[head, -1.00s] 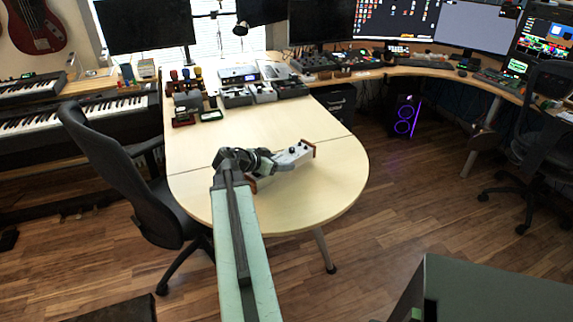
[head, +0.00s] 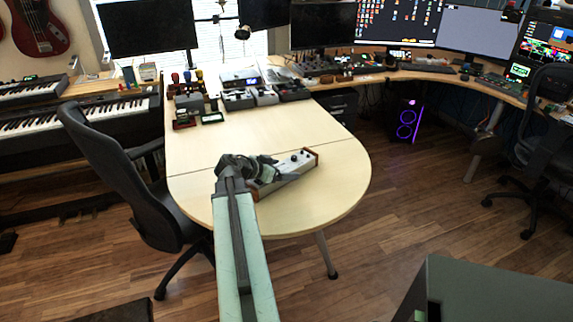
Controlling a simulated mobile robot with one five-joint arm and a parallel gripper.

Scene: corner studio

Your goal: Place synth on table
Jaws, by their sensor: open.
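The synth (head: 295,168) is a small white-grey box with dark knobs and brown wooden end pieces. It lies on the rounded near end of the light wooden table (head: 330,200). My gripper (head: 268,168) is at the synth's left part and hides some of it. The jaws are open, though the fingertips are hard to make out. Whether a finger still touches the synth cannot be seen.
Several small devices (head: 238,98) stand at the table's far end. A black office chair (head: 110,170) is close on the left. A dark grey box-like surface (head: 490,295) is at the lower right. The tabletop around the synth is clear.

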